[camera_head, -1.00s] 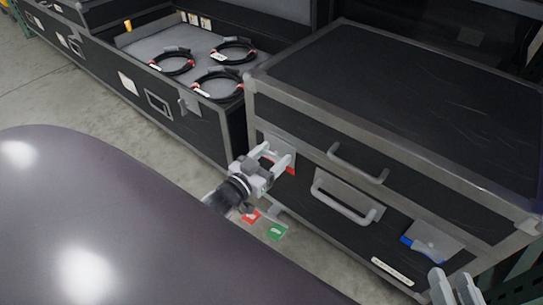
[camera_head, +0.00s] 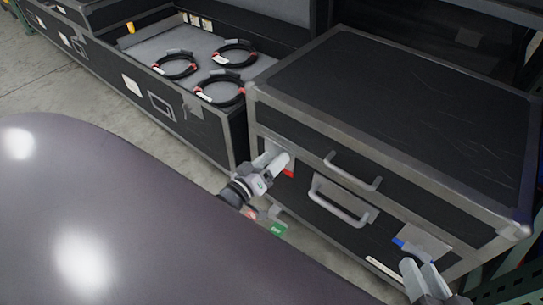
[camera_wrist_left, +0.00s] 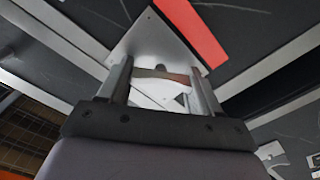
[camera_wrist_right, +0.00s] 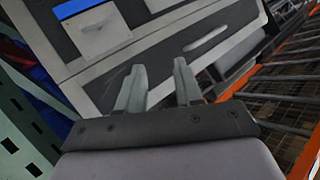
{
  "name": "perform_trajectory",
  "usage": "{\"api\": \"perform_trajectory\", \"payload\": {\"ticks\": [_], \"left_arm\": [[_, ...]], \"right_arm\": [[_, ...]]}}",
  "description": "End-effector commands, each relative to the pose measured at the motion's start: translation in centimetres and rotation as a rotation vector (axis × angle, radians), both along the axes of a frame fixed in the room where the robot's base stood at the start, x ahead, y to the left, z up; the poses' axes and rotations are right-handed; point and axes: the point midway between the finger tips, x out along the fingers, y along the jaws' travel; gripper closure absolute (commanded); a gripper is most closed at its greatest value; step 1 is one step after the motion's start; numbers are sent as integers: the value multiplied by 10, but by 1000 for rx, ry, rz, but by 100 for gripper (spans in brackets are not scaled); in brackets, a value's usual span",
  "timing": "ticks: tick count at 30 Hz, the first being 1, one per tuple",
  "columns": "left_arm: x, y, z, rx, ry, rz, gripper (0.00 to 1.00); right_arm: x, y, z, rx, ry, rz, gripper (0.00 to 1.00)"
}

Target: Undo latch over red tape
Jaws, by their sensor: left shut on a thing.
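The black case (camera_head: 310,150) has a latch on its front near the left corner. The latch shows in the left wrist view (camera_wrist_left: 160,75) as a metal piece on a pale square plate, with red tape (camera_wrist_left: 190,28) beside the plate. In the head view the red tape (camera_head: 288,173) shows just under my gripper. My left gripper (camera_head: 279,160) is shut on the latch, its fingers on either side of it and hiding most of it. A second latch with blue tape (camera_head: 398,243) is at the case's right. My right gripper (camera_head: 425,278) is open and empty, in front of it.
Two handles (camera_head: 343,203) stick out from the case front between the latches. An open case (camera_head: 200,125) with coiled cables (camera_head: 220,90) stands at the left. A green tag (camera_head: 278,229) hangs low. Orange racking (camera_wrist_right: 295,50) is right in the right wrist view.

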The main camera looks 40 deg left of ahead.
Motion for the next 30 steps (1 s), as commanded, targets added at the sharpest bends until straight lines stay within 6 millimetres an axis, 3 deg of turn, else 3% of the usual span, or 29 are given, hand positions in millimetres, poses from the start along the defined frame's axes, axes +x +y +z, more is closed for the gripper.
{"api": "perform_trajectory", "payload": {"ticks": [12, 30], "left_arm": [[0, 1, -1, -393, 31, -1, 67], [0, 2, -4, -870, 69, 0, 67]], "right_arm": [[-2, -10, 1, -60, -4, -21, 65], [-3, -8, -3, -40, 4, -17, 65]]}}
